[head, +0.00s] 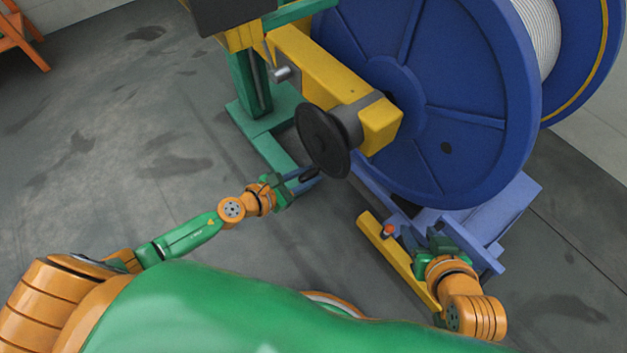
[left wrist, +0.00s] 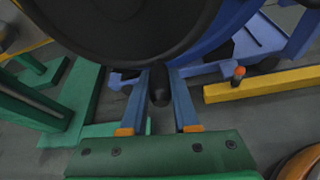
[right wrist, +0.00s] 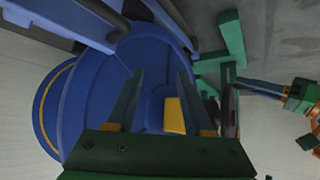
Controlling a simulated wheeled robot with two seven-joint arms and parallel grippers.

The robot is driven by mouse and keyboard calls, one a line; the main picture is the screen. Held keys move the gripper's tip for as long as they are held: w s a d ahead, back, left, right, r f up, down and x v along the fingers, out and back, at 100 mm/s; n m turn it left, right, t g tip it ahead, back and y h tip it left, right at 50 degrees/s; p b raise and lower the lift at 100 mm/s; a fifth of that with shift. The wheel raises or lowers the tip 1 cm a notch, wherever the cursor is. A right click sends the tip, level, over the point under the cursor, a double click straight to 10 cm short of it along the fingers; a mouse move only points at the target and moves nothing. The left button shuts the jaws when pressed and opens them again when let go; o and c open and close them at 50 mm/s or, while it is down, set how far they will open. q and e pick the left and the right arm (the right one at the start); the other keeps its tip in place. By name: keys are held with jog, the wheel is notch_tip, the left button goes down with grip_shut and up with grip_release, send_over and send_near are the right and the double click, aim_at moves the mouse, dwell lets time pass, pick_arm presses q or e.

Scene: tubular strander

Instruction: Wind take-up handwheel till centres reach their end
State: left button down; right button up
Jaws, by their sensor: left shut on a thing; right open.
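The black handwheel (head: 323,140) sits on the end of the yellow arm (head: 335,85) before the big blue reel (head: 430,90). It fills the top of the left wrist view (left wrist: 120,25). Its small dark handle (left wrist: 159,85) stands out between the left fingers. My left gripper (head: 303,178) is shut on this handle at the wheel's lower rim. My right gripper (head: 412,238) is open and empty, low in front of the reel; its fingers (right wrist: 160,85) are spread in the right wrist view. The centres in the reel's hub are hidden behind the yellow arm.
A yellow floor bar (head: 395,258) with an orange-red knob (head: 388,231) lies below the reel, close to my right gripper. The green frame (head: 250,110) stands left of the wheel. Open grey floor (head: 120,120) lies to the left.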

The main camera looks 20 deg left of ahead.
jog(key=w+a+r+n+t+y+b, duration=0.1)
jog(key=w+a+r+t+y, duration=0.15)
jog(key=r+t, duration=0.4)
jog(key=w+a+r+t+y+b, duration=0.15)
jog(key=w+r+t, duration=0.25)
jog(key=r, duration=0.6)
pick_arm(q)
jog(key=w+a+r+m+t+y, duration=0.1)
jog(key=w+a+r+m+t, duration=0.2)
jog(key=m, duration=0.5)
jog(key=w+a+r+m+t+b, duration=0.1)
jog(key=w+a+r+m+t, duration=0.2)
jog(key=r+m, duration=0.3)
jog(key=shift+a+m+t+y, duration=0.4)
jog(key=shift+a+m+t, duration=0.45)
jog(key=shift+m, duration=0.45)
pick_arm(e)
jog(key=s+r+t+y, duration=0.1)
jog(key=s+r+t, duration=0.3)
jog(key=r, duration=0.4)
jog(key=shift+s+r+n+t+y, duration=0.15)
jog(key=shift+s+n+t+y, duration=0.05)
jog(key=shift+n+t+y, duration=0.25)
pick_arm(q)
jog(key=shift+d, duration=0.1)
pick_arm(e)
jog(key=shift+d, duration=0.1)
